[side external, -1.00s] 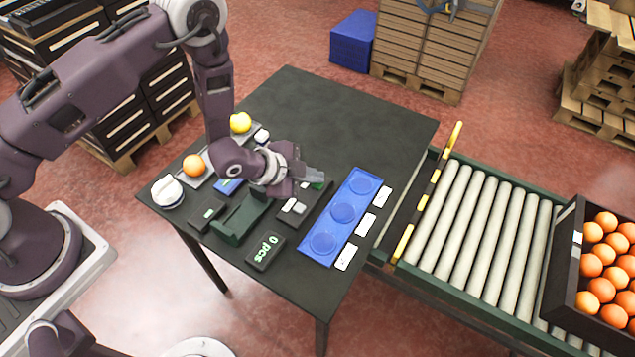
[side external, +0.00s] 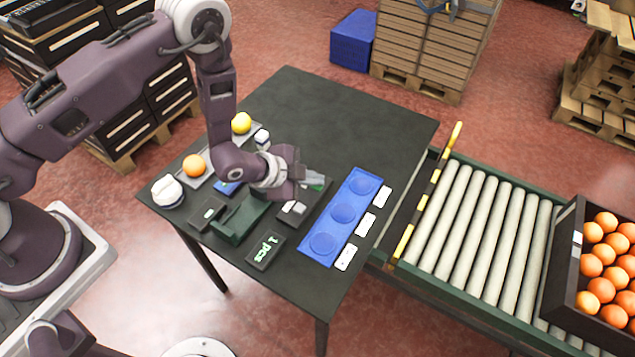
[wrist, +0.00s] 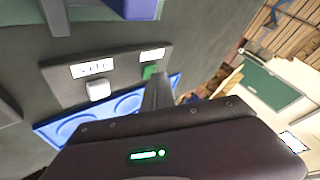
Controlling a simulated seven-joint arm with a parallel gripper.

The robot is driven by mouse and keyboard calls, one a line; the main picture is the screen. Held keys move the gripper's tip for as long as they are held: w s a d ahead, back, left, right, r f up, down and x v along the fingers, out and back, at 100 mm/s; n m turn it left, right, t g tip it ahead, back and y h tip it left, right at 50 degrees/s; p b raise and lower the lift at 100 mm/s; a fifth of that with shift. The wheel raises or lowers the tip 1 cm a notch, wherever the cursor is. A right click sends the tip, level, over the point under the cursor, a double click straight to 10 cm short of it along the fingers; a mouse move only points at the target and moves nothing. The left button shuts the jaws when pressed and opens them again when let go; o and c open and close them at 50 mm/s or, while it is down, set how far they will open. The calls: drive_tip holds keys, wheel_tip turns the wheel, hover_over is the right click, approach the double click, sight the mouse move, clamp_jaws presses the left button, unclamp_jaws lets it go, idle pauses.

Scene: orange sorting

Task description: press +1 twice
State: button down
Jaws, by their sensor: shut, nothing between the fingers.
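The dark button panel (side external: 309,213) lies on the table left of the blue tray. It carries a white button (side external: 294,207), also in the wrist view (wrist: 98,90), and a green button (wrist: 150,72). Both have white labels too small to read surely. The counter display (side external: 266,250) reads "1 pcs" in green. My gripper (side external: 318,180) is shut and empty, its fingertips pointing down at the green button. In the wrist view the fingers (wrist: 157,90) partly cover the green button; I cannot tell whether they touch it.
The blue tray (side external: 321,262) with round recesses and white cards lies right of the panel. A green cradle (side external: 238,222) stands to the left. An orange (side external: 194,166) and a yellow fruit (side external: 241,123) rest at the table's left edge. The far tabletop is clear.

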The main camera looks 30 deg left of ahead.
drive_tip(key=shift+r, duration=0.9)
drive_tip(key=shift+r, duration=0.1)
drive_tip(key=shift+r, duration=2.4)
idle(0.5)
wheel_tip(320, 180, up, 4)
drive_tip(key=shift+f, duration=0.1)
hover_over(313, 187)
drive_tip(key=shift+d+f, duration=0.1)
drive_tip(key=shift+f, duration=4.3)
